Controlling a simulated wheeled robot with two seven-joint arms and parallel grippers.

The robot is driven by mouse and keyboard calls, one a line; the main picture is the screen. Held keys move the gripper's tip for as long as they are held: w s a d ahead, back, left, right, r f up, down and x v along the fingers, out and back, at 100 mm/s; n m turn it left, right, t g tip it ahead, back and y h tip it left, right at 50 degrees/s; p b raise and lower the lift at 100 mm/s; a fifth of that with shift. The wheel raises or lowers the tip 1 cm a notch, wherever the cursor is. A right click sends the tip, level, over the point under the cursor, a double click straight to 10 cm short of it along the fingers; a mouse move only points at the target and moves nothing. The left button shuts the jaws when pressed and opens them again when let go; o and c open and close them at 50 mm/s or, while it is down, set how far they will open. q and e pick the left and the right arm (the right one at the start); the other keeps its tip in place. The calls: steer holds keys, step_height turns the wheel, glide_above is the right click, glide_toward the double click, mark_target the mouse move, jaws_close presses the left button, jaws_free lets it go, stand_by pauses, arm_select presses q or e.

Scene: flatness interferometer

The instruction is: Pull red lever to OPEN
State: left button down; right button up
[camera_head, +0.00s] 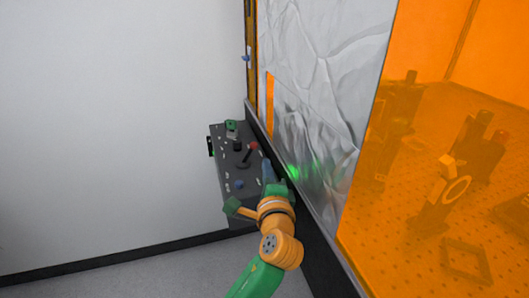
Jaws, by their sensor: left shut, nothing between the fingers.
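A dark grey control box (226,177) is mounted low by the white wall. The red-knobbed lever (253,146) rises from its top face and leans toward the upper right. Its black shaft meets a dark round base. My left gripper (267,168) is at the right edge of the box, just below and right of the red knob. It is shut and empty, and appears apart from the lever. My left wrist hides the lower right corner of the box. The panel lettering is too small to read. My right gripper is out of view.
A green part (231,125), a black knob (237,145) and a blue button (239,184) share the panel. A black frame rail (319,240) and a crinkled silvery sheet (325,75) stand close on the right. Orange see-through panels (440,210) cover optical parts. Space left of the box is clear.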

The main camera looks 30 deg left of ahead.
mark_target(249, 153)
arm_select(q)
steer(key=x, duration=0.7)
steer(key=shift+w, duration=0.1)
steer(key=shift+s+a+r+n, duration=0.3)
steer(key=shift+s+r+n, duration=0.05)
steer(key=shift+n, duration=0.55)
steer(key=shift+s+a+r+n+t+y+b, duration=0.2)
steer(key=shift+s+n+b, duration=0.1)
steer(key=shift+n, duration=0.3)
steer(key=shift+s+a+r+n+t+y+b, duration=0.1)
steer(key=shift+s+a+n+b, duration=0.15)
steer(key=shift+n, duration=0.35)
steer(key=n, duration=0.1)
steer(key=s+a+n+b, duration=0.1)
steer(key=n, duration=0.1)
steer(key=shift+s+r+y, duration=0.1)
steer(key=shift+r+y, duration=0.05)
steer(key=shift+y, duration=0.15)
steer(key=n+b, duration=0.1)
steer(key=s+a+n+b, duration=0.1)
steer(key=n, duration=0.1)
steer(key=shift+s+a+n+y, duration=0.15)
steer(key=shift+s+n+y, duration=0.15)
steer(key=shift+y, duration=0.1)
steer(key=shift+w+r, duration=0.1)
steer(key=shift+r, duration=0.15)
steer(key=shift+f, duration=0.1)
